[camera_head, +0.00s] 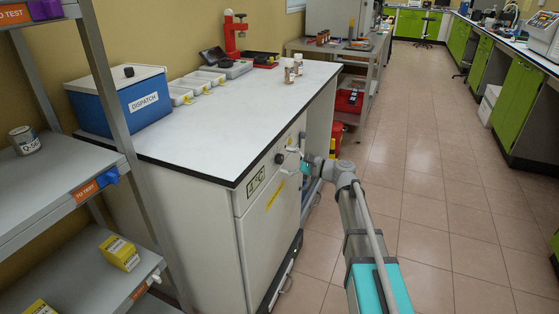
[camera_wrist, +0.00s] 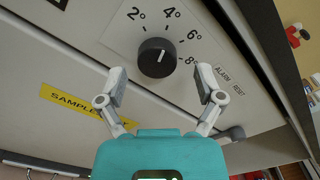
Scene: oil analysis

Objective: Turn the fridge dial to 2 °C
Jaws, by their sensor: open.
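The black fridge dial (camera_wrist: 157,58) sits on a pale panel with the marks 2°, 4°, 6° and 8° around its upper side. A short light pointer line shows on its face, directed roughly at the 4° mark; its exact setting is hard to read. My gripper (camera_wrist: 160,84) is open, one finger to each side and slightly below the dial in the wrist view, not visibly touching it. In the head view the dial (camera_head: 280,158) shows on the front of the white fridge (camera_head: 275,205), with my gripper (camera_head: 291,160) close in front of it, to the right.
A yellow sample label (camera_wrist: 80,105) is on the fridge front, and an alarm reset label (camera_wrist: 230,82) is right of the dial. The worktop (camera_head: 225,120) above carries a blue dispatch box (camera_head: 120,100) and small bottles (camera_head: 289,74).

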